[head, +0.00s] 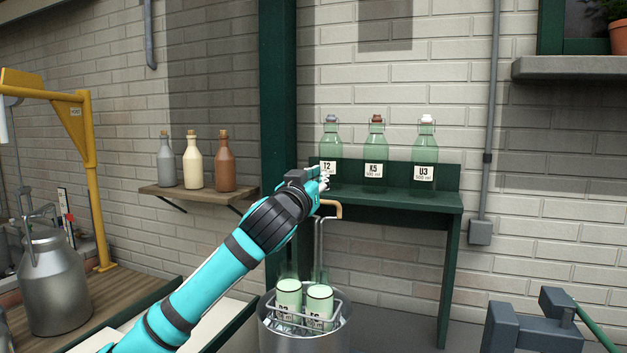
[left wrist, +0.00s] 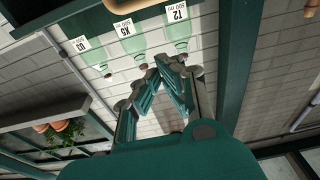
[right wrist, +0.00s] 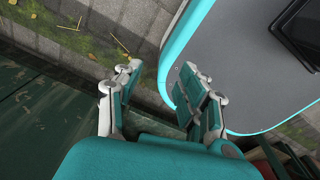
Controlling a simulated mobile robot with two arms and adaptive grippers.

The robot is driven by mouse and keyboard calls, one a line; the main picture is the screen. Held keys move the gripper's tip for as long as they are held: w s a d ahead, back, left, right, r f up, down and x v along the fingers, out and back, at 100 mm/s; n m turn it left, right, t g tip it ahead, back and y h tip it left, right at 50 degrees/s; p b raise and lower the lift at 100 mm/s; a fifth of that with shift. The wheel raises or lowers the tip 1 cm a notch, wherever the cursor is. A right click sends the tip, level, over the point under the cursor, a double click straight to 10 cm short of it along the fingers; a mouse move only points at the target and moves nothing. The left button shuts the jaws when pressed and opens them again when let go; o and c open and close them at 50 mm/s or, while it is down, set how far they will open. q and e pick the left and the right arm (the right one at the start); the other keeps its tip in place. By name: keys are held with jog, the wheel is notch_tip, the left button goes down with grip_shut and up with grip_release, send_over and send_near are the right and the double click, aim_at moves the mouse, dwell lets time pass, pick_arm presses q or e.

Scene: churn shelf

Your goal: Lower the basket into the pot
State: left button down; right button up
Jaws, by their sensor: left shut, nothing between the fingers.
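The metal pot (head: 290,345) stands at the bottom centre of the head view. The wire basket (head: 316,245), holding two pale green bottles (head: 319,300), is at the pot's mouth; its upper wires show above the rim, its bottom is hidden. Its tall handle ends in a tan grip (head: 335,205). My left gripper (head: 322,179) is shut and empty, just above the grip and in front of the shelf. In the left wrist view its fingertips (left wrist: 165,64) meet, with the tan grip (left wrist: 132,5) apart at the top edge. My right gripper (right wrist: 158,82) is open and empty, away from the pot.
A green shelf (head: 450,202) behind the pot carries three swing-top bottles (head: 375,150). A small wall shelf (head: 195,197) holds three more bottles. A milk churn (head: 52,290) and a yellow post (head: 92,190) stand left. Grey blocks (head: 530,325) are at lower right.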

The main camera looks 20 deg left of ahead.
aim_at(321, 251)
pick_arm(q)
jog(key=w, duration=0.1)
jog(key=w+p, duration=0.1)
jog(key=w, duration=0.3)
jog(key=shift+w+d+r+p, duration=0.1)
jog(key=shift+w+r+p, duration=0.15)
jog(key=shift+p, duration=0.1)
jog(key=f, duration=0.1)
jog(key=s+f, duration=0.1)
jog(key=f, duration=0.1)
jog(key=shift+s+f, duration=0.15)
pick_arm(e)
notch_tip(321, 251, up, 3)
jog(key=w, duration=0.3)
pick_arm(q)
jog(key=shift+f, duration=0.5)
notch_tip(321, 251, down, 12)
jog(key=b, duration=0.8)
jog(key=shift+s, duration=0.1)
jog(key=shift+f, duration=0.35)
pick_arm(e)
notch_tip(321, 251, down, 9)
jog(key=s, duration=0.1)
jog(key=shift+s, duration=0.15)
jog(key=shift+a+r, duration=0.1)
